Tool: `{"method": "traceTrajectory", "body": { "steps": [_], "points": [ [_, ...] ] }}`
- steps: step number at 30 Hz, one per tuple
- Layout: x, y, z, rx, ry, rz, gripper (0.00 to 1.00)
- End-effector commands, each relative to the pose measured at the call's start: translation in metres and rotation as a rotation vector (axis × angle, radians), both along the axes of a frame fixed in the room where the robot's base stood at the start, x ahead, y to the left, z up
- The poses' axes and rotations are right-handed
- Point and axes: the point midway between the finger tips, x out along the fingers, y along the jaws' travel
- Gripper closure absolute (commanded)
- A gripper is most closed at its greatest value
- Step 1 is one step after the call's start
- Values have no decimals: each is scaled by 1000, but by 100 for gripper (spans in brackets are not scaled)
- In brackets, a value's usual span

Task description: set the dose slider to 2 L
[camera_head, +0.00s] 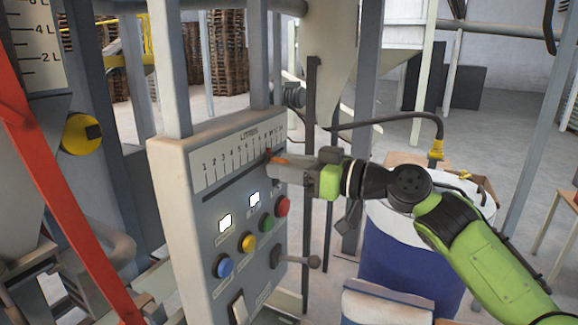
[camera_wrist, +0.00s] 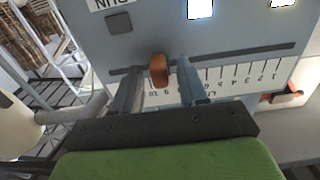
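The dose slider's orange knob (camera_wrist: 158,71) sits in a dark slot (camera_wrist: 230,57) on the grey control panel (camera_head: 190,218). It stands near the high end of the litre scale (camera_head: 235,155), around 9 or 10, far from the 2 mark. My gripper (camera_wrist: 162,66) is open, with one finger on each side of the knob and a small gap on both sides. In the head view my gripper (camera_head: 276,163) reaches the panel from the right and partly covers the slot's right end; the knob is only partly visible there.
Below the slot are two lit displays (camera_head: 225,222), a blue button (camera_head: 223,266), a yellow button (camera_head: 248,243), a green button (camera_head: 266,223) and a red button (camera_head: 282,206). A dark lever (camera_head: 314,262) juts out lower right. A blue drum (camera_head: 400,255) stands below my arm.

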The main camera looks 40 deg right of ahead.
Motion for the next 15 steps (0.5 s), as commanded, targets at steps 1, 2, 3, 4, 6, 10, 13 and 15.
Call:
{"method": "traceTrajectory", "body": {
  "steps": [1, 2, 3, 4, 6, 10, 13, 15],
  "points": [
    [0, 0, 0, 0, 0, 0, 66],
    [0, 0, 0, 0, 0, 0, 71],
    [0, 0, 0, 0, 0, 0, 77],
    [0, 0, 0, 0, 0, 0, 81],
    [0, 0, 0, 0, 0, 0, 92],
    [0, 0, 0, 0, -1, 0, 100],
    [0, 0, 0, 0, -1, 0, 100],
    [-1, 0, 0, 0, -1, 0, 100]
  ]
}}
